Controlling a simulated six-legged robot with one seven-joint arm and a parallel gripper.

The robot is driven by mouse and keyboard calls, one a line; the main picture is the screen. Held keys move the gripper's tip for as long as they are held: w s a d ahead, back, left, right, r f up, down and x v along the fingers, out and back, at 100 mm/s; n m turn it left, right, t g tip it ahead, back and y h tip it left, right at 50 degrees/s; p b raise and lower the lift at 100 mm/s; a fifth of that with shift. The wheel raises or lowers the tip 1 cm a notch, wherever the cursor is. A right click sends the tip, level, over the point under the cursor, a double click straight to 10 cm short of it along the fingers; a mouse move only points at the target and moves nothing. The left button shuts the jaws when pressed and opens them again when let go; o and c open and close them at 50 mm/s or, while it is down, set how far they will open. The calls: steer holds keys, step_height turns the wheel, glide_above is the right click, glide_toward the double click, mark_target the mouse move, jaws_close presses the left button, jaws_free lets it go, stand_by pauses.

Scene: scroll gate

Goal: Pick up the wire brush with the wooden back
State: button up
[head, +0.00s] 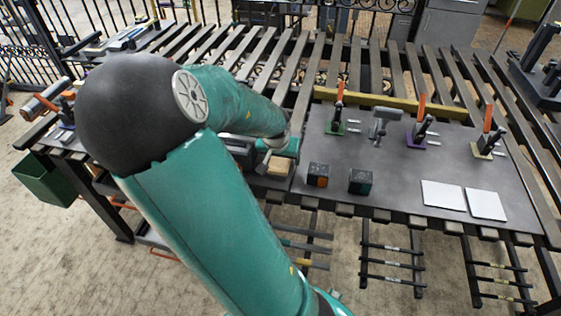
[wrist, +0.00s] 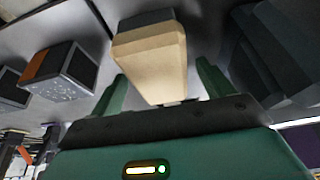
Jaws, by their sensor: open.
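The wire brush shows in the wrist view as a tan wooden block (wrist: 152,62) with a dark part (wrist: 146,19) at its far end. In the head view its wooden back (head: 279,165) lies on the dark table plate, just beyond my arm's end. My gripper (wrist: 161,68) is open, with one green finger on each side of the wood. A gap shows between the wood and the right finger; contact at the left finger is unclear. In the head view my gripper (head: 277,151) is at the brush, partly hidden by my arm.
Two dark blocks, one with orange (head: 318,175) and one with green (head: 360,181), stand right of the brush. A dark object (wrist: 270,55) is close on the right in the wrist view. Clamps (head: 418,133) and white plates (head: 443,195) are farther right on the table plate (head: 400,165).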

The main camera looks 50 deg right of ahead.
steer(key=shift+f, duration=0.25)
stand_by(0.3)
steer(key=c, duration=1.2)
steer(key=shift+o, duration=0.2)
steer(key=shift+r, duration=0.1)
